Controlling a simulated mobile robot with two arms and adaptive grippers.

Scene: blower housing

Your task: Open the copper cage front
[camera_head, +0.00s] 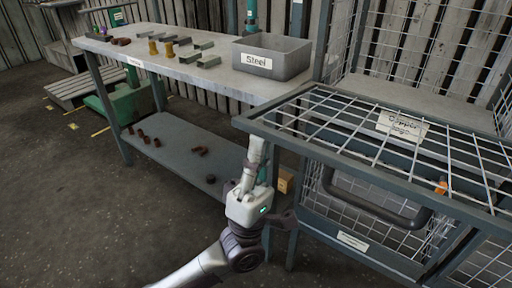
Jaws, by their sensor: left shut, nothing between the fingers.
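The copper cage (300,150) fills the right side, a grey-blue frame with wire mesh. A sign reading "Copper cage" (402,125) sits on its upper mesh panel. Its lower mesh front carries a thick dark bar handle (375,204), with a small pale label (352,241) below. I cannot tell whether the front is latched. My left gripper (254,165) is shut and empty, pointing up and away beside the cage's near left corner, left of the handle and apart from it. Whether it touches the frame is unclear. My right gripper is out of view.
A grey table (185,68) at the back left holds metal pieces and a grey bin labelled "Steel" (270,60). Its lower shelf (175,150) holds several brown pieces. An orange piece (441,187) shows at the cage's right. The floor (70,200) at left is clear.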

